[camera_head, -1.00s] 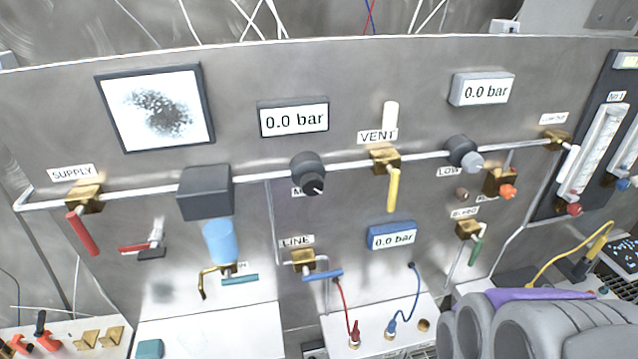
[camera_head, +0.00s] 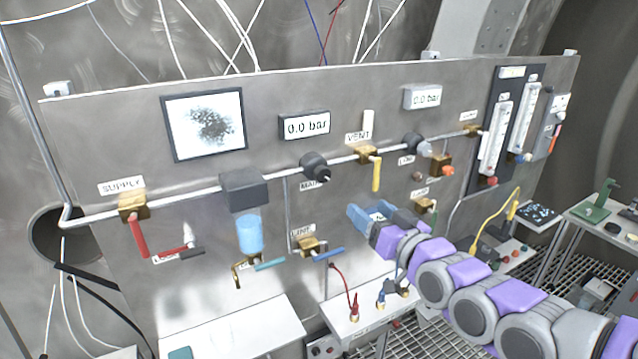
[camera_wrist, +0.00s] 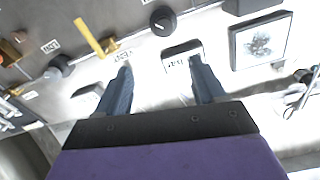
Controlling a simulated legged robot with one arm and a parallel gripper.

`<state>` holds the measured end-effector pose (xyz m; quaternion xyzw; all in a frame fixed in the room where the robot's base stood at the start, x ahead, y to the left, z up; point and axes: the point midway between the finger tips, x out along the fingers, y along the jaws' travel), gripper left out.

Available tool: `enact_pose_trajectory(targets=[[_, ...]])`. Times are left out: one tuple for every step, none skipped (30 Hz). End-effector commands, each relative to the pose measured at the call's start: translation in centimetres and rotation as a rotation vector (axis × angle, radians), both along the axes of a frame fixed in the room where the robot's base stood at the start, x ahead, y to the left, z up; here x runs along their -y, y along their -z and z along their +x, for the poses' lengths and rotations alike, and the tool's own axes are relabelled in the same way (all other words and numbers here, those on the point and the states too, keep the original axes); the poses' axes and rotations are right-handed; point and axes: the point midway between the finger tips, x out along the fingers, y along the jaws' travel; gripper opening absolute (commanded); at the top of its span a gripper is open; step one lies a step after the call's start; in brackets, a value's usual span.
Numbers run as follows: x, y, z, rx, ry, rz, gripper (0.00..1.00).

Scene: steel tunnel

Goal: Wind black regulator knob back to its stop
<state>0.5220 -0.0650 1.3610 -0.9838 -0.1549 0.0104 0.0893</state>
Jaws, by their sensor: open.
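The black regulator knob (camera_head: 314,167), with its label partly readable as MAIN below it, sits on the pipe across the steel panel. A small white mark showed on its face earlier; its angle is too small to read now. In the wrist view the knob (camera_wrist: 163,20) is beyond the fingertips, near the top edge. My gripper (camera_head: 374,214) is open and empty, in front of the panel, below and right of the knob. In the wrist view my gripper (camera_wrist: 160,64) has its fingers apart, with a display (camera_wrist: 183,55) showing beyond them. Nothing touches the knob.
A display (camera_head: 306,125) reading 0.0 bar is above the knob. The yellow VENT handle (camera_head: 376,173) hangs to its right, and a second knob (camera_head: 413,144) with a grey cap is further right. The LINE valve (camera_head: 309,246) is below. A dark box (camera_head: 243,189) is left.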

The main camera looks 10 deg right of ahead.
Motion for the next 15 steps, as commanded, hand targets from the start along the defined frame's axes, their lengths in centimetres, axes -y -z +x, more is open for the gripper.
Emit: enact_pose_trajectory(targets=[[-0.3, -0.1, 0.2, -0.002, -0.002, -0.003, 0.69], [-0.5, -0.2, 0.3, -0.003, -0.004, -0.004, 0.69], [-0.6, -0.2, 0.5, -0.005, -0.005, -0.005, 0.69], [-0.7, -0.2, 0.7, -0.006, -0.005, -0.004, 0.69], [-0.7, -0.3, 0.9, -0.006, -0.005, -0.004, 0.69], [-0.8, -0.4, 1.3, -0.005, -0.005, -0.004, 0.69], [-0.9, -0.4, 1.5, -0.004, -0.005, -0.004, 0.69], [-1.0, -0.4, 1.8, -0.006, -0.005, -0.005, 0.69], [-1.1, -0.3, 2.2, -0.009, -0.006, -0.005, 0.69], [-1.2, -0.3, 2.5, -0.009, -0.005, -0.005, 0.69], [-1.2, -0.3, 2.8, -0.008, -0.005, -0.006, 0.69], [-1.2, -0.4, 3.1, -0.006, -0.004, -0.003, 0.69], [-1.3, -0.4, 3.3, -0.006, -0.004, -0.003, 0.69], [-1.3, -0.4, 3.5, -0.007, -0.004, -0.002, 0.69], [-1.5, -0.4, 3.8, -0.007, -0.004, -0.002, 0.69]])
